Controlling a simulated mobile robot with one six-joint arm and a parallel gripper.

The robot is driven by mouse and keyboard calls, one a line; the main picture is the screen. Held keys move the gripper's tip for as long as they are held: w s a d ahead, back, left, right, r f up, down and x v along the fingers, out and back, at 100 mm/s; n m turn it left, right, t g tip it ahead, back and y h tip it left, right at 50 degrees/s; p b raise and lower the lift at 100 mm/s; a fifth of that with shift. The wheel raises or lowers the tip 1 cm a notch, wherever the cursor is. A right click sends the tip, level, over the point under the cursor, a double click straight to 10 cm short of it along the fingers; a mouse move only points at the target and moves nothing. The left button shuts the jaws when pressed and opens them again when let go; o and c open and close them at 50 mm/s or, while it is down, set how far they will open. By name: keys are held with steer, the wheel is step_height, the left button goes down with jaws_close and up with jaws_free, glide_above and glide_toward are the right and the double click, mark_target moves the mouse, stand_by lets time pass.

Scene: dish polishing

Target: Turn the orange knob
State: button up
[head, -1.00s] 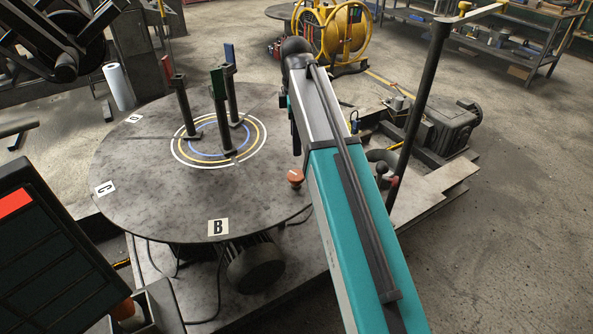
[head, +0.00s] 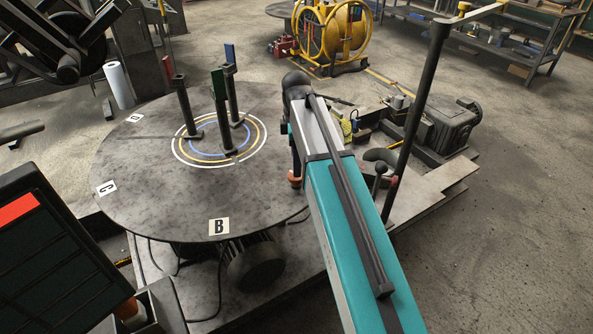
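The orange knob (head: 294,182) is at the right edge of the round grey table, just left of my teal arm. Only a small part of it shows; the arm's dark end covers its top and right side. My gripper (head: 296,165) hangs from the arm's far end and appears as a narrow dark shape right above the knob. Its fingers are mostly hidden behind the arm, so I cannot tell whether they are open or touching the knob.
The round table (head: 130,190) bears several dark upright posts inside painted rings. A dark panel with a red bar (head: 18,210) stands at lower left. A dark slanted pole (head: 418,110) rises right of my arm. The floor at far right is clear.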

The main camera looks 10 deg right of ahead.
mark_target(296, 180)
steer(key=shift+f+p, duration=0.35)
steer(key=shift+f, duration=2.45)
steer(key=c, duration=1)
steer(key=shift+c, duration=0.2)
steer(key=shift+m, duration=0.4)
steer(key=m+p, duration=0.1)
steer(key=m, duration=0.2)
steer(key=shift+r+p, duration=0.1)
steer(key=shift+p, duration=0.2)
steer(key=shift+m+p, duration=0.4)
steer(key=shift+m, duration=1.8)
